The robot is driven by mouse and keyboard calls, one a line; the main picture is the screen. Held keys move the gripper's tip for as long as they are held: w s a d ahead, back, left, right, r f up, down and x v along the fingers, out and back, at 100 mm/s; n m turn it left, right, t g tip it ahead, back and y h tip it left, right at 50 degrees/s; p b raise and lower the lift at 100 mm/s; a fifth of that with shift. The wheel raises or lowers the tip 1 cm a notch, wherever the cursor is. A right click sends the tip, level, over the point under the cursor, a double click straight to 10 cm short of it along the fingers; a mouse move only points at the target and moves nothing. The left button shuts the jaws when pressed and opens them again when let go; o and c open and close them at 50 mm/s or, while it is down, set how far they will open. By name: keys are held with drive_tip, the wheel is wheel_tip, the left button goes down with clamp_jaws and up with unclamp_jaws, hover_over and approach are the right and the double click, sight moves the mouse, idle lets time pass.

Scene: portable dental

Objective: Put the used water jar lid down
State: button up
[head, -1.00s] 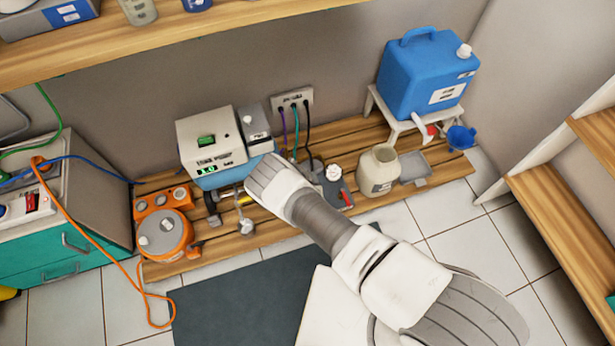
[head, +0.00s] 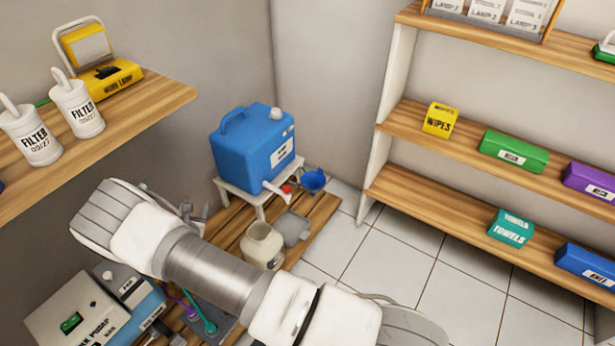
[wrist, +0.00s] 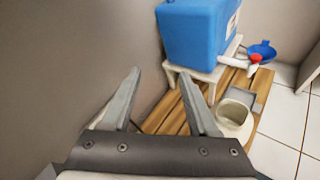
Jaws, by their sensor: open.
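The cream used water jar (head: 262,244) stands upright on the low slatted wooden rack, its mouth open and uncovered. It also shows in the wrist view (wrist: 235,115), to the right of my gripper. My gripper (wrist: 161,77) is open, with nothing between its fingers. In the head view its grey fingers (head: 192,210) show partly behind my arm, left of the jar. I cannot make out a jar lid with certainty. A flat grey square piece (head: 293,228) lies beside the jar; I cannot tell what it is.
A blue water container (head: 252,148) stands on a white stand (head: 258,199) behind the jar. A blue funnel (head: 314,180) sits right of it. The pump box (head: 80,310) is at lower left. Shelves (head: 450,212) stand at right; the tiled floor (head: 400,265) between is clear.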

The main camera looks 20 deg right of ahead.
drive_tip(key=s+d+r+m+g+h, duration=0.25)
drive_tip(key=d+r+m, duration=0.35)
drive_tip(key=d+r, duration=0.4)
drive_tip(key=s+d+r+m+g+h, duration=0.1)
drive_tip(key=d+r+m+g+h, duration=0.25)
drive_tip(key=d+r+m, duration=0.6)
drive_tip(key=s+d+r+m+g, duration=0.25)
drive_tip(key=s+r, duration=0.35)
drive_tip(key=r, duration=0.3)
drive_tip(key=s+d+r+m+g+y, duration=0.1)
drive_tip(key=s+d+r+m+y, duration=0.15)
drive_tip(key=s, duration=0.35)
drive_tip(key=s+d+r+m+g+y, duration=0.1)
drive_tip(key=s+d+r+m, duration=0.2)
drive_tip(key=s, duration=0.4)
drive_tip(key=s+a+r+m+t+y, duration=0.1)
drive_tip(key=s+a+r+m+y, duration=0.1)
drive_tip(key=s, duration=0.5)
drive_tip(key=s+a+r+m+t+y, duration=0.1)
drive_tip(key=s+a+r+m+y, duration=0.2)
drive_tip(key=s, duration=0.4)
drive_tip(key=shift+a+m+y, duration=0.35)
drive_tip(key=shift+a, duration=0.35)
wheel_tip(320, 180, up, 22)
drive_tip(key=p, duration=2.2)
drive_tip(key=shift+r+p, duration=0.25)
drive_tip(key=shift+p, duration=0.05)
